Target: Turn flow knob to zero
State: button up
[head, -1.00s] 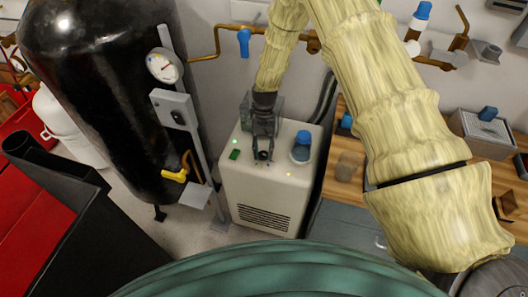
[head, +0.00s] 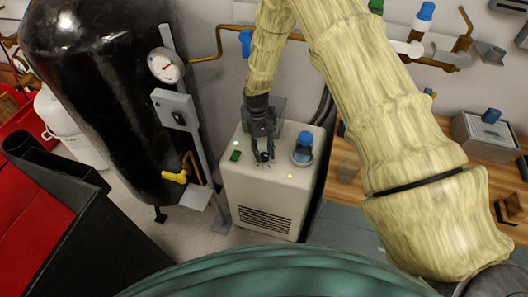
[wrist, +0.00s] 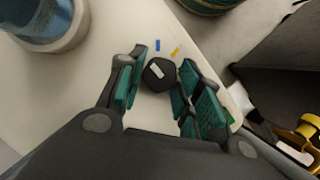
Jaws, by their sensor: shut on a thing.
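The flow knob (wrist: 158,75) is a small black knob with a white mark, on top of a cream-coloured machine (head: 268,200). In the wrist view it sits between my gripper's (wrist: 160,84) teal-padded fingers, which are shut on it from both sides. The white mark slants from upper left to lower right in that view. A blue mark (wrist: 158,45) and a yellow mark (wrist: 176,51) lie on the panel just beyond the knob. In the head view my gripper (head: 264,157) points down at the machine's top, and the knob is too small to read there.
A blue-topped container (head: 303,150) stands on the machine right of my gripper, and a green switch (head: 235,156) lies left. A black tank (head: 105,90) with a gauge (head: 165,66) stands to the left. A wooden bench (head: 345,170) is at the right.

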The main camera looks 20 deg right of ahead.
jog(key=o, duration=1)
jog(key=shift+w+r, duration=0.1)
jog(key=shift+r, duration=0.05)
jog(key=v, duration=1.1)
jog(key=shift+w+r, duration=0.15)
jog(key=shift+r, duration=0.15)
